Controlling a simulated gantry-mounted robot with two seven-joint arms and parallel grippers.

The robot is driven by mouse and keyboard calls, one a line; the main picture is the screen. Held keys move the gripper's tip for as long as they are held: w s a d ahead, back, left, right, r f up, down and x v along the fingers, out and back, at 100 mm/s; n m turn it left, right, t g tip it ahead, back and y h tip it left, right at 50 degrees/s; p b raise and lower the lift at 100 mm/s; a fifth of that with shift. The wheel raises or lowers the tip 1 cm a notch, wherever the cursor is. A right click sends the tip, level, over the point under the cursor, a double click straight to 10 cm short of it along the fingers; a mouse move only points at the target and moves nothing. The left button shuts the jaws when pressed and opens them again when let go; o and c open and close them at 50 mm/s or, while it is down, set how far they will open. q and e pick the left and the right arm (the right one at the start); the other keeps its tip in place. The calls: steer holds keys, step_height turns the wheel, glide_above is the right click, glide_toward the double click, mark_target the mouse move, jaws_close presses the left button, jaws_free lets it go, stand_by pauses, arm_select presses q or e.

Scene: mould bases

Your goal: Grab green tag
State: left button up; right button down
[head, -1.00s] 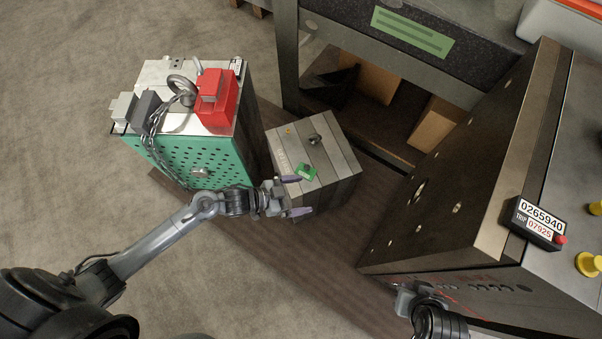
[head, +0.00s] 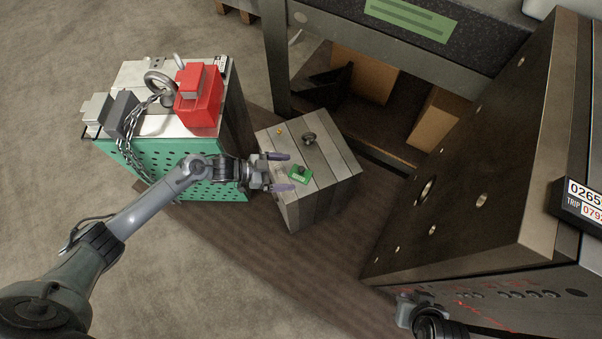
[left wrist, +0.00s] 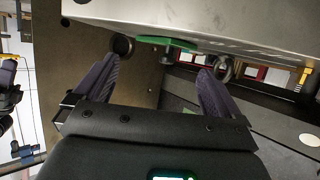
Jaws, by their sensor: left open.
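The green tag (head: 300,175) is a small flat piece with a dark knob on it, lying on the top of the small grey mould base (head: 326,152). My left gripper (head: 288,172) is open, its two purple fingers pointing right, just left of the tag and roughly in line with it. In the left wrist view the tag (left wrist: 165,42) shows edge-on against the grey block, beyond and between the open left fingers (left wrist: 157,72). Nothing is between the fingertips. My right gripper (head: 408,308) is at the bottom right, its jaws unclear.
A green perforated mould base (head: 218,190) with a red block (head: 199,96), chain and lifting eye stands left, behind my left forearm. A large dark mould base (head: 470,150) with a counter (head: 585,198) stands right. A bench (head: 360,48) stands behind. Floor at front is clear.

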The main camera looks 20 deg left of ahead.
mark_target(299, 176)
arm_select(q)
steer(key=shift+w+d+f+b, duration=0.15)
steer(key=shift+d+f+b, duration=0.25)
steer(key=shift+d+b, duration=0.15)
steer(key=b+x, duration=0.1)
steer(key=x, duration=0.2)
steer(key=shift+d+b, duration=0.15)
steer(key=shift+b, duration=0.2)
steer(key=shift+w+d, duration=0.2)
steer(key=shift+d, duration=0.15)
steer(key=shift+s+a, duration=0.1)
steer(key=shift+a, duration=0.05)
steer(key=shift+c, duration=0.3)
steer(key=shift+c, duration=1.1)
steer(key=c, duration=0.9)
steer(key=shift+c, duration=0.3)
steer(key=shift+f, duration=0.1)
